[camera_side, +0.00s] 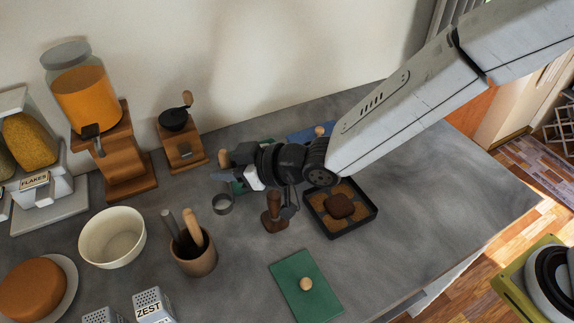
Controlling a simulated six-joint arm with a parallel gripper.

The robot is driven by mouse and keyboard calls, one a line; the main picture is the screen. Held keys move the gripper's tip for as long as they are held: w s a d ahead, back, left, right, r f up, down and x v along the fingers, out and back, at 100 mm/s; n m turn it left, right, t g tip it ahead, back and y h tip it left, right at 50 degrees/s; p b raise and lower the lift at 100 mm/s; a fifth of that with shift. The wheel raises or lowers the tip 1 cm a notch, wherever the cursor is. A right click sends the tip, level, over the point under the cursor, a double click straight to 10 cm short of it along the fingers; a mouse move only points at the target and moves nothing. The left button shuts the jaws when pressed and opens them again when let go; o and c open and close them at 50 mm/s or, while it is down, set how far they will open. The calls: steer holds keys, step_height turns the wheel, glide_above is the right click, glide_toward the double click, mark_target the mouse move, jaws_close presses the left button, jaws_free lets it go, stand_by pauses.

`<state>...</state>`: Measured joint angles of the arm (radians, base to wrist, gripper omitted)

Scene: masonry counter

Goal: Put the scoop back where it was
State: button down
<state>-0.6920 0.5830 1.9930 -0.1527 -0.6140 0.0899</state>
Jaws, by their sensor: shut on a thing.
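My gripper (240,168) is at mid-counter, reaching in from the upper right. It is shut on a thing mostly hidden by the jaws. A light wooden end (225,158) and a grey piece show beside the fingertips; this looks like the scoop, but its bowl is not clear. Below the jaws lies a part of a green mat (237,188), mostly covered. A grey metal ring (222,204) stands on the counter just below the gripper. A clay crock (194,259) at lower left holds a grey and a wooden handle.
A dark wooden-handled tool (274,216) stands beside a black-rimmed tray (349,231) with a brown block. A green mat (294,297) carries a wooden knob. A blue mat (300,136) lies behind my gripper. A grinder (183,147) and cream bowl (112,237) are left. The right counter is clear.

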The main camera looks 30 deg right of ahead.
mark_target(222, 203)
steer(key=shift+w+a+f, duration=0.35)
steer(key=shift+w+f, duration=0.1)
steer(key=shift+f, duration=0.2)
steer(key=shift+w+a+f, duration=0.3)
steer(key=shift+w+f, duration=0.15)
steer(key=shift+f, duration=0.15)
steer(key=shift+w+a+f, duration=0.1)
steer(key=shift+w+f, duration=0.05)
steer(key=shift+f, duration=0.8)
steer(key=shift+w+a+f, duration=0.1)
steer(key=shift+f, duration=0.8)
steer(key=shift+f, duration=0.15)
steer(key=c, duration=0.5)
jaws_free()
steer(key=shift+c, duration=0.2)
steer(key=shift+d, duration=0.1)
steer(key=shift+s+r, duration=0.1)
steer(key=shift+r, duration=0.1)
